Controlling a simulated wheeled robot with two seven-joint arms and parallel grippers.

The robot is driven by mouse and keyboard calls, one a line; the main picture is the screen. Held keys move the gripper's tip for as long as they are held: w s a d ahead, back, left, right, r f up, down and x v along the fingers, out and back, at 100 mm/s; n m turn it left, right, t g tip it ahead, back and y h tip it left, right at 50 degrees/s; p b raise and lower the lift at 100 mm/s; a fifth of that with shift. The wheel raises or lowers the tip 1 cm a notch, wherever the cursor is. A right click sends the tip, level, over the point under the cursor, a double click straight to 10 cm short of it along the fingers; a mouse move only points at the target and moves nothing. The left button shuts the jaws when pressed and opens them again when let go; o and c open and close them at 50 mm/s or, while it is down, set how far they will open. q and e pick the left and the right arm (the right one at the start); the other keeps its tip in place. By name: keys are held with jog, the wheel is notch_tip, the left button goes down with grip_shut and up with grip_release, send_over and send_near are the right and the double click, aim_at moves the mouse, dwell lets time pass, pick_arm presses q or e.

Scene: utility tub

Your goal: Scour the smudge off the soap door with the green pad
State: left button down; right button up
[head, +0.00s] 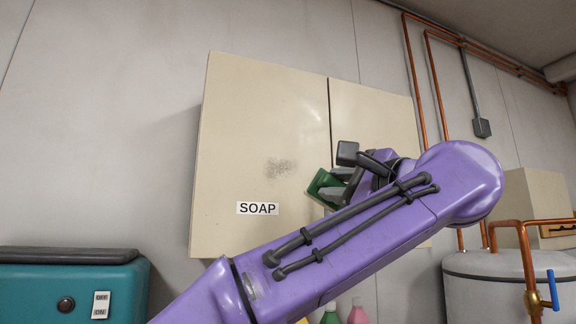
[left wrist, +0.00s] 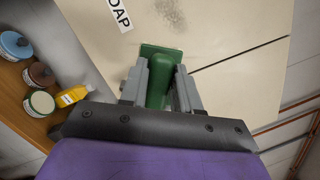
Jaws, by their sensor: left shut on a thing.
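The soap door (head: 235,130) is the left cream door of a wall cabinet, with a white SOAP label (head: 258,208) low on it. A grey speckled smudge (head: 280,168) lies above and right of the label; part of it shows at the top of the left wrist view (left wrist: 171,12). My left gripper (head: 335,182) is shut on the green pad (head: 320,186), right of and slightly below the smudge. In the left wrist view the pad (left wrist: 158,88) sits between the two grey fingers. I cannot tell whether it touches the door. My right gripper is out of view.
The right cabinet door (head: 375,120) is beside the soap door. A teal machine (head: 70,285) stands lower left, a tank with copper pipes (head: 490,280) lower right. Bottles (head: 357,312) stand below the cabinet; jars (left wrist: 40,102) sit on a wooden shelf.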

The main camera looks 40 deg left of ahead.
pick_arm(q)
jog(key=s+a+r+n+g+y, duration=0.1)
jog(key=s+a+r+n+g, duration=0.1)
jog(key=s+a+r+g, duration=0.35)
jog(key=shift+t, duration=0.95)
jog(key=a+p, duration=0.1)
jog(key=w+a+p, duration=0.1)
jog(key=a, duration=0.1)
jog(key=w+a+p, duration=0.1)
jog(key=a, duration=0.1)
jog(key=shift+a+f, duration=0.2)
jog(key=shift+f, duration=0.2)
jog(key=shift+w+a, duration=0.3)
jog(key=shift+a, duration=0.3)
jog(key=shift+w+d+p, duration=0.1)
jog(key=shift+p, duration=0.2)
